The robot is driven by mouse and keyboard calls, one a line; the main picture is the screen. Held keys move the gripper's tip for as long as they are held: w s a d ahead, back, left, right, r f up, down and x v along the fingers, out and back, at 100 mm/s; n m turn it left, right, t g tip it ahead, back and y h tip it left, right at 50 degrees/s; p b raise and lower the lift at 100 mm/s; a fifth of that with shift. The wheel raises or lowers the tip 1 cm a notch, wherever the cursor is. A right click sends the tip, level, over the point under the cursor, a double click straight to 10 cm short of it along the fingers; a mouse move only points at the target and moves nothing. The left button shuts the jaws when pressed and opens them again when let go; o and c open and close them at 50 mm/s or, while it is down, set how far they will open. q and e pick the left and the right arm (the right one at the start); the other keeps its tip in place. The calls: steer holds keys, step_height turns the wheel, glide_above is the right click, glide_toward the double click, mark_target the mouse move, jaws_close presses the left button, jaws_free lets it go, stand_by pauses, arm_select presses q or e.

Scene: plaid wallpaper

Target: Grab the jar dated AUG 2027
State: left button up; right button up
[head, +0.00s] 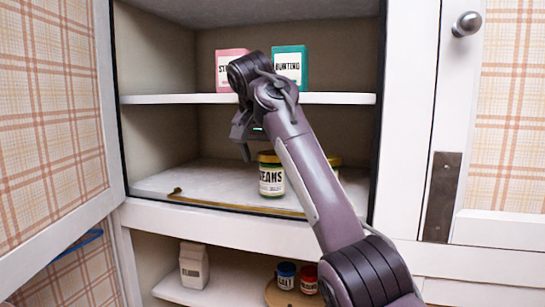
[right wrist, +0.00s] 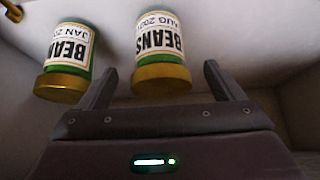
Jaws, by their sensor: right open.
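In the right wrist view, a green jar with a gold lid (right wrist: 160,42) has a label reading BEANS and AUG 202-, its last digit unclear. A similar jar labelled BEANS and JAN 20- (right wrist: 66,55) stands to its left. My right gripper (right wrist: 160,68) is open and empty, with the AUG jar between its fingers in the picture; contact does not show. In the head view, the right gripper (head: 247,138) is above the middle shelf near a BEANS jar (head: 271,178). Another jar (head: 335,161) is mostly hidden behind my arm. No date is legible there. My left gripper is not in view.
The middle shelf (head: 160,184) is bare to the left, with a brass piece (head: 235,206) along its front. A pink box (head: 225,60) and a teal BUNTING box (head: 302,68) stand above. Below are a white bag (head: 193,268) and small blue-lidded (head: 286,276) and red-lidded (head: 308,280) jars.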

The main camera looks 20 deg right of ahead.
steer(key=shift+b+x, duration=0.5)
steer(key=shift+x, duration=1.15)
steer(key=shift+s+r, duration=0.1)
steer(key=c, duration=1.2)
